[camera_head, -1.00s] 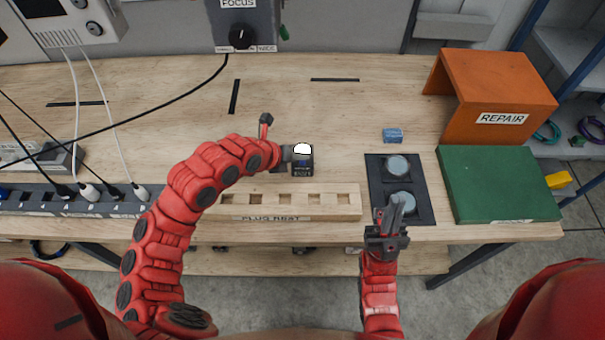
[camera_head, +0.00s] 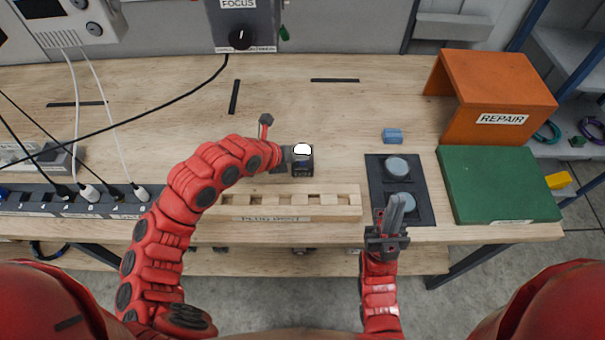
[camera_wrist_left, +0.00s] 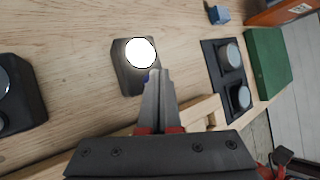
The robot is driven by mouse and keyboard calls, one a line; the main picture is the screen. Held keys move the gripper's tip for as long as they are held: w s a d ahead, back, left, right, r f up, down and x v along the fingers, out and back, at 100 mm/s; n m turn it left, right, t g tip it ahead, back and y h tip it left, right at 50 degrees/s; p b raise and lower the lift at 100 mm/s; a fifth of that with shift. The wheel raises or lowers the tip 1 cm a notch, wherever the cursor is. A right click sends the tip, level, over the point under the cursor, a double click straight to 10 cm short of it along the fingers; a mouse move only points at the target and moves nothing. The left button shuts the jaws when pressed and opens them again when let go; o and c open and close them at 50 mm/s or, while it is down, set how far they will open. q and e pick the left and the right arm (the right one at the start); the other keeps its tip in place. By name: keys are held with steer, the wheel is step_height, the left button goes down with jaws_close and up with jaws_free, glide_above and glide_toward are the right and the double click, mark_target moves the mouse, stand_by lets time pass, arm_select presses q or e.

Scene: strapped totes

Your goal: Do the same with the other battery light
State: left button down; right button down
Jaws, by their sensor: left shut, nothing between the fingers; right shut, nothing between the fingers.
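A battery light (camera_head: 303,168), a dark box with a lit white dome, stands on the bench behind the plug rest. In the left wrist view the same light (camera_wrist_left: 125,75) is just beyond my left gripper's fingertips. My left gripper (camera_head: 287,157) is shut and empty close beside the light; I cannot tell whether it touches. It also shows in the left wrist view (camera_wrist_left: 157,78). A second dark box with a round part (camera_wrist_left: 20,98) is cut off at that view's left edge; my arm may hide it from the head. My right gripper (camera_head: 396,204) is shut and empty.
A dark panel (camera_head: 420,213) with two pale round discs lies right of the wooden plug rest (camera_head: 340,208). A power strip (camera_head: 30,200) and cables occupy the left.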

mark_target(300, 167)
stand_by(0.6)
arm_select(q)
steer(key=shift+f+b, duration=0.5)
steer(key=shift+b, duration=0.15)
steer(key=shift+r, duration=0.55)
step_height(300, 167, up, 6)
steer(key=p, duration=0.3)
stand_by(0.5)
